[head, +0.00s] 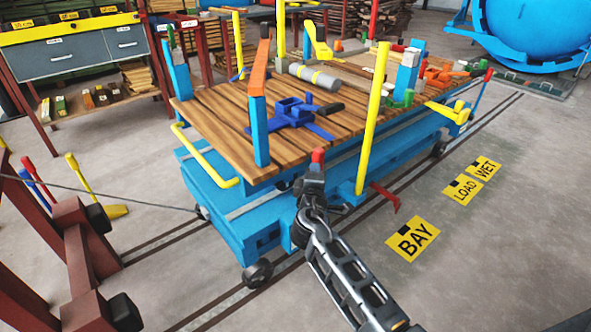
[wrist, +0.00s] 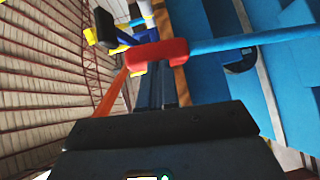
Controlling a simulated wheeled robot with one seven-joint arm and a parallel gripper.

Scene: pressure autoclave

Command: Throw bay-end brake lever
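The bay-end brake lever shows as a red grip (head: 317,156) at the near end of the blue cart, close to the floor sign BAY. In the wrist view the red grip (wrist: 158,52) tops a blue bar (wrist: 240,42) running off to the right. My gripper (head: 314,181) is right at the lever, just below the red grip in the head view. In the wrist view its dark fingers (wrist: 156,85) reach up to the grip and seem to meet it. Whether they are closed around it is hidden. Most of the lever's shaft is hidden by my gripper.
The cart's plank deck (head: 205,118) carries a blue clamp (head: 295,112), a grey cylinder and upright posts. A yellow post (head: 373,120) stands right of my gripper, and a red hook (head: 385,197) juts from the cart's side. The floor by the BAY sign (head: 412,239) is clear.

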